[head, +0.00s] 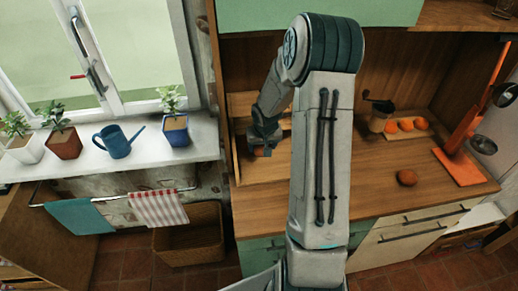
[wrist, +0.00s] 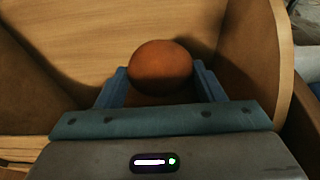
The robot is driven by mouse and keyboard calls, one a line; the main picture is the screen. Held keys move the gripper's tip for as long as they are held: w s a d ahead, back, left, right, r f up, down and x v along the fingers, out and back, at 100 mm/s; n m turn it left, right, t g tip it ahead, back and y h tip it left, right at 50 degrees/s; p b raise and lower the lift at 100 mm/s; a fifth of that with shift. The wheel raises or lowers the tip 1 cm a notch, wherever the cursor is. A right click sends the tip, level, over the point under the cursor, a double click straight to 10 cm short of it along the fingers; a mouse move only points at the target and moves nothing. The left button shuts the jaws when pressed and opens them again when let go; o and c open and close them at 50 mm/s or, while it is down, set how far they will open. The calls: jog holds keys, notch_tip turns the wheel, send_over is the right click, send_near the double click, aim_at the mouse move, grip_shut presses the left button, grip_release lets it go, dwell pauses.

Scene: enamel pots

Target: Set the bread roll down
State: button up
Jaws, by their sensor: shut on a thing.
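My gripper (wrist: 160,88) is shut on a round brown bread roll (wrist: 160,66), with a blue finger on either side of it. In the head view my gripper (head: 262,150) is at the left end of the wooden counter (head: 370,192), low beside the wooden side panel. The held roll is mostly hidden there. In the wrist view a pale wooden surface lies beyond the roll, with wooden walls at the left and right. I cannot tell whether the roll touches the surface.
The windowsill (head: 90,150) holds potted plants and a blue watering can (head: 117,142).

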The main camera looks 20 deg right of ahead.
aim_at(262, 163)
jog(key=shift+b+x, duration=0.45)
jog(key=shift+x, duration=0.55)
jog(key=shift+s+a+f, duration=0.1)
jog(key=shift+s+a, duration=0.05)
jog(key=shift+s, duration=0.5)
jog(key=shift+f+b, duration=0.3)
jog(key=shift+b, duration=0.1)
jog(key=b+x, duration=0.2)
jog(key=x, duration=0.1)
jog(key=shift+s+f+b, duration=0.3)
jog(key=shift+f, duration=0.35)
jog(key=shift+w, duration=0.3)
jog(key=shift+s+f, duration=0.1)
jog(key=shift+s, duration=0.05)
